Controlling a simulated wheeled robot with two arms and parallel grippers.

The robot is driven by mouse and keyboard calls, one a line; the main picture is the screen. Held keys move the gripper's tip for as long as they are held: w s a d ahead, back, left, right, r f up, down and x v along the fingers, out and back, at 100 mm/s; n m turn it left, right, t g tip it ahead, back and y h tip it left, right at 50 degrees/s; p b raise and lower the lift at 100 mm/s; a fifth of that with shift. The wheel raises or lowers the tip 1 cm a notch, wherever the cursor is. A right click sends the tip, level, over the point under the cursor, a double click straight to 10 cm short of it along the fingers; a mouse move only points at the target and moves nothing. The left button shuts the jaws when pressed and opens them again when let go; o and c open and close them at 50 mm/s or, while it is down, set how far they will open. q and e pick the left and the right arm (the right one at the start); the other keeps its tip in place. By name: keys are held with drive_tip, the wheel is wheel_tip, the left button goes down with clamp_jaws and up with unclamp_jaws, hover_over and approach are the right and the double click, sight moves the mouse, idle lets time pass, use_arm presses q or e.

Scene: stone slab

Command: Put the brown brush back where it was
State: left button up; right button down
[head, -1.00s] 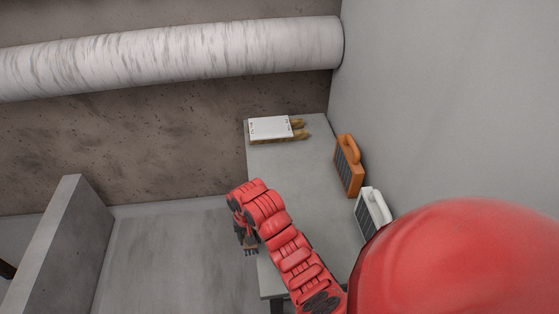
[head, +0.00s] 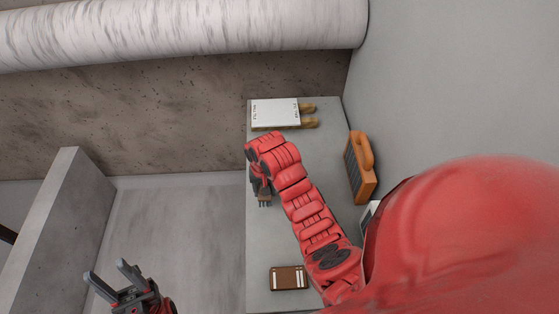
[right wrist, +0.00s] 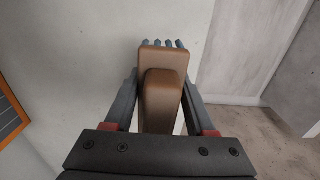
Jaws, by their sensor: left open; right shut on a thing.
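The brown brush (right wrist: 162,70) is between the fingers of my right gripper (right wrist: 163,100) in the right wrist view, its grey-blue bristles pointing away from the wrist. In the head view my right gripper (head: 262,190) hangs over the left part of the grey stone slab (head: 320,125), and a small part of the brush (head: 264,199) shows below it. I cannot tell its height above the slab. My left gripper (head: 122,282) is open and empty, low at the left, off the slab.
A white flat box (head: 275,113) with tan pieces sticking out lies at the slab's far end. An orange case (head: 360,167) and a partly hidden white one (head: 368,215) stand along the right wall. A brown item with white stripes (head: 289,278) lies near. The slab's middle looks clear.

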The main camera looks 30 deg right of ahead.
drive_tip(key=w+d+b, duration=0.2)
drive_tip(key=w+d+f+b, duration=0.1)
drive_tip(key=w+d+b, duration=0.1)
drive_tip(key=b, duration=0.1)
drive_tip(key=w+d+f+b, duration=0.1)
drive_tip(key=w+d+b, duration=0.1)
drive_tip(key=w+b, duration=0.1)
drive_tip(key=shift+d, duration=0.4)
drive_tip(key=w+d, duration=0.1)
drive_tip(key=w+d+r+p, duration=0.1)
drive_tip(key=d, duration=0.1)
drive_tip(key=shift+w, duration=0.4)
drive_tip(key=shift+w+d, duration=0.35)
drive_tip(key=shift+w+d+f, duration=0.1)
drive_tip(key=shift+w+f, duration=0.05)
drive_tip(key=shift+f, duration=0.15)
drive_tip(key=shift+f+p, duration=0.6)
drive_tip(key=shift+f, duration=0.1)
drive_tip(key=shift+f+b, duration=0.4)
drive_tip(key=shift+f, duration=0.55)
